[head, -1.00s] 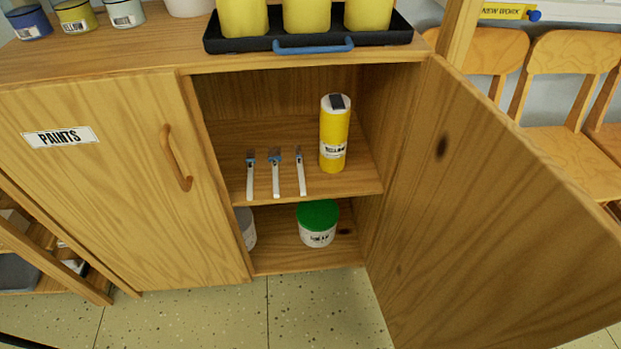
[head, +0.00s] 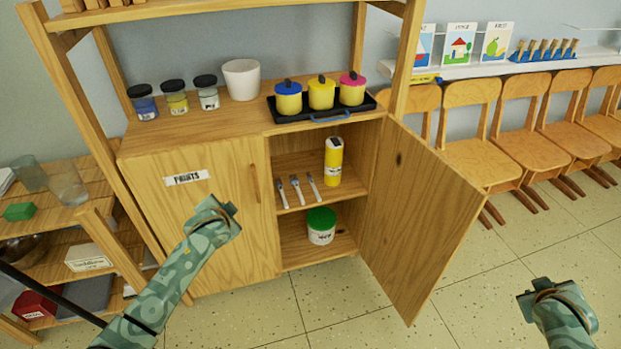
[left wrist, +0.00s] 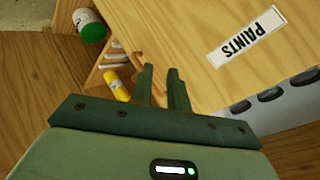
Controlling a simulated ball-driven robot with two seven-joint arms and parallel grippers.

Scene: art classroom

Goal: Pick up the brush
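Three brushes with white handles lie side by side on the upper shelf of the open cabinet: a left brush (head: 282,193), a middle brush (head: 298,187) and a right brush (head: 314,187). Their white handles (left wrist: 112,57) also show in the left wrist view, beyond the fingers. My left gripper (head: 222,206) is raised in front of the shut cabinet door, left of the brushes and apart from them. In the left wrist view its two fingers (left wrist: 162,82) stand apart with nothing between them. My right gripper (head: 542,290) is at the lower right over the floor, its finger gap unclear.
A yellow bottle (head: 333,162) stands right of the brushes. A green-lidded tub (head: 321,226) is on the lower shelf. The open door (head: 418,220) swings out to the right. The shut door (head: 205,230), with a handle and PAINTS label, is left. Floor in front is clear.

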